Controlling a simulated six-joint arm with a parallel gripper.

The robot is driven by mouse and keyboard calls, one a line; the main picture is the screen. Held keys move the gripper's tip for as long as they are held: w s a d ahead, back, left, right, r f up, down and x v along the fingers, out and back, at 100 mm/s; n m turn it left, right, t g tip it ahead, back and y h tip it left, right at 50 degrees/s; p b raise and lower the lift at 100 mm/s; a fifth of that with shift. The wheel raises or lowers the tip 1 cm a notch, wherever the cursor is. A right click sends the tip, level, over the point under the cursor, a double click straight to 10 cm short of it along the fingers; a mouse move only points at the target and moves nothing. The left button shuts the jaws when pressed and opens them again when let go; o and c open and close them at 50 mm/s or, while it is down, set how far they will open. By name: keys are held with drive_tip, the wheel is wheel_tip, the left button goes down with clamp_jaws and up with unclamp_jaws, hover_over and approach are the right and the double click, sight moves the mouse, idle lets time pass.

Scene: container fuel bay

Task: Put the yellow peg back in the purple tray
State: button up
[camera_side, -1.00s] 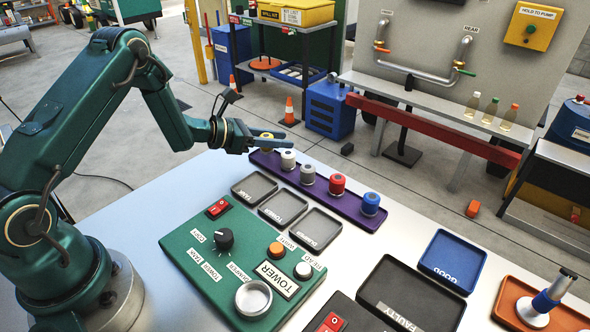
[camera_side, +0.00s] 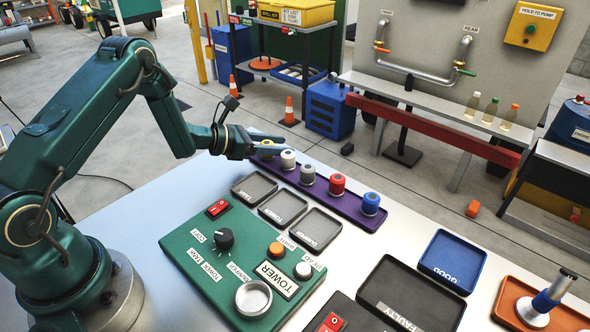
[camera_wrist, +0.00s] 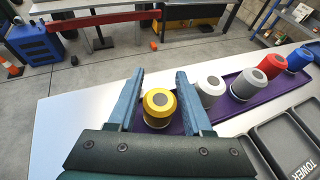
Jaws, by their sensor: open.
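The yellow peg (camera_wrist: 160,105) stands upright at the near-left end of the purple tray (camera_wrist: 225,123) in the wrist view. My gripper (camera_wrist: 160,74) is open, with one blue finger on each side of the peg and a visible gap to it. In the side view, my gripper (camera_side: 285,143) is level with the top of the yellow peg (camera_side: 267,144) and partly hides it. The purple tray (camera_side: 325,198) also holds a white, a grey, a red and a blue peg in a row.
The white peg (camera_side: 288,160) stands close beside the right finger. Three small dark trays and a green control panel (camera_side: 190,243) lie in front of the purple tray. A black faulty tray (camera_side: 410,295) and a blue good tray (camera_side: 449,262) are farther right.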

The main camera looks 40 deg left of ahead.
drive_tip(key=v, duration=1.1)
drive_tip(key=shift+w, duration=0.1)
drive_tip(key=shift+s+a+r, duration=0.15)
drive_tip(key=shift+s+r, duration=0.05)
drive_tip(key=shift+s, duration=0.25)
drive_tip(key=s+d+r+m+g+h, duration=0.2)
drive_tip(key=d+r+m+g+h, duration=0.25)
drive_tip(key=d+r+m, duration=0.4)
drive_tip(key=s+d+r+m+g, duration=0.2)
drive_tip(key=s+d+m+g, duration=0.3)
drive_tip(key=s+d+m, duration=0.5)
drive_tip(key=s+a+m+t+y, duration=0.2)
drive_tip(key=s+a+m+y, duration=0.3)
drive_tip(key=m, duration=0.8)
drive_tip(key=s+y, duration=0.2)
drive_tip(key=y, duration=0.2)
drive_tip(key=shift+a+r+t+y, duration=0.15)
drive_tip(key=shift+a+t+y, duration=0.05)
drive_tip(key=shift+t+y, duration=0.15)
